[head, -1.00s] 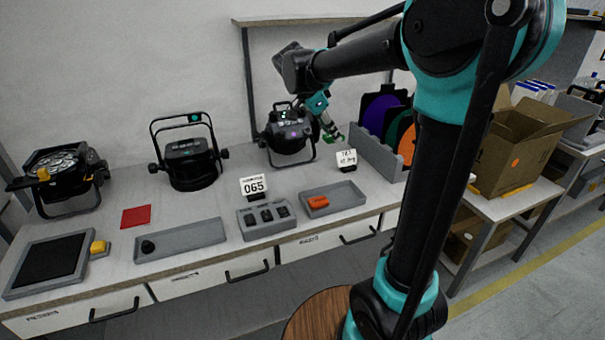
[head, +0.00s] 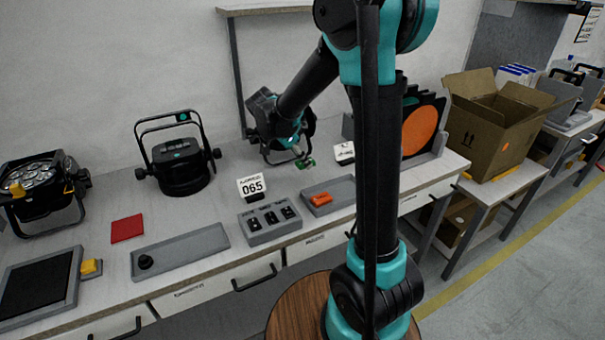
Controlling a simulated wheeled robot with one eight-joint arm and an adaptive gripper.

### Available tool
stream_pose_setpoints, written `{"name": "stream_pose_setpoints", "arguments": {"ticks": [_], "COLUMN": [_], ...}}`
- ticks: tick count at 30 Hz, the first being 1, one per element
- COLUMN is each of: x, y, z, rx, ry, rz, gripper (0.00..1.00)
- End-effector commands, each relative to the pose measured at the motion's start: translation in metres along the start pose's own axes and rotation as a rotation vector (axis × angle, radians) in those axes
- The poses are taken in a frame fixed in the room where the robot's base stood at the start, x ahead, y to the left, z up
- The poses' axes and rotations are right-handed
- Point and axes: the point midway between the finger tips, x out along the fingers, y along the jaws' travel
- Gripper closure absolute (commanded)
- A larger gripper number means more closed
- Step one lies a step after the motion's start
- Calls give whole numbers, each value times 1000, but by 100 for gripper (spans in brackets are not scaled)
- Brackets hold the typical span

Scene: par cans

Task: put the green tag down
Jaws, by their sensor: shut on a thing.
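The green tag (head: 305,163) is small and shows at the tip of my gripper (head: 299,153), in front of the right-hand par can. My gripper is shut on the tag and seems to hold it above the bench (head: 218,214); the exact height is hard to tell. The right-hand par can (head: 268,147) is largely hidden behind my wrist and gripper.
A 065 card (head: 251,187) stands behind a grey switch box (head: 268,226). A middle par can (head: 182,165), a red square (head: 127,228) and a long tray (head: 200,243) are to the left. A rack of discs (head: 438,147) and a cardboard box (head: 492,132) are right.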

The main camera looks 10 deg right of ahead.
Motion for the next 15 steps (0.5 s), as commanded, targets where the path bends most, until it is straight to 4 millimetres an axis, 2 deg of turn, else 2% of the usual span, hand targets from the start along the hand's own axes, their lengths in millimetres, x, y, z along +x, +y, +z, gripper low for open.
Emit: {"name": "stream_pose_setpoints", "arguments": {"ticks": [3, 8, 15], "x": [14, 23, 48], "y": [0, 0, 0], "z": [8, 13, 28], "rx": [0, 0, 0], "ry": [0, 0, 0], "rz": [0, 0, 0], "gripper": [86, 86, 86]}}
